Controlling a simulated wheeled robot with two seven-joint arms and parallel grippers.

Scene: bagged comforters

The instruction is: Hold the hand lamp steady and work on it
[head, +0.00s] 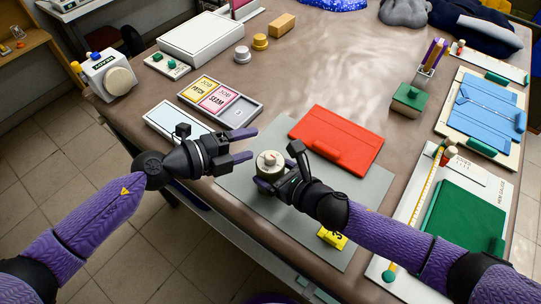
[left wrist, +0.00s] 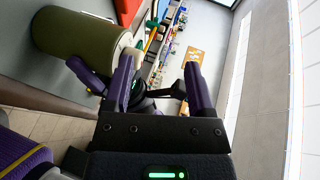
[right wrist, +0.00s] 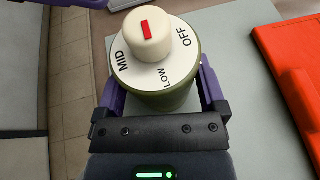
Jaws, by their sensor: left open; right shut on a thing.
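The hand lamp (head: 270,162) is a short olive-green cylinder with a white dial top and a cream knob. It stands over the grey mat; I cannot tell whether its base touches. In the right wrist view the knob (right wrist: 148,40) has a red mark, and the dial reads OFF, LOW and MID. My right gripper (head: 270,184) is shut around the lamp's body (right wrist: 172,100). My left gripper (head: 248,145) is open and empty, up and left of the lamp. In the left wrist view the lamp (left wrist: 75,42) is beyond the left finger, outside the open jaws (left wrist: 158,88).
A red case (head: 337,135) lies right of the lamp on the grey mat (head: 365,190). A yellow block (head: 332,238) lies near my right forearm. A tray of job cards (head: 220,99) lies behind my left gripper. A green box (head: 409,99) and boards with tools fill the right.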

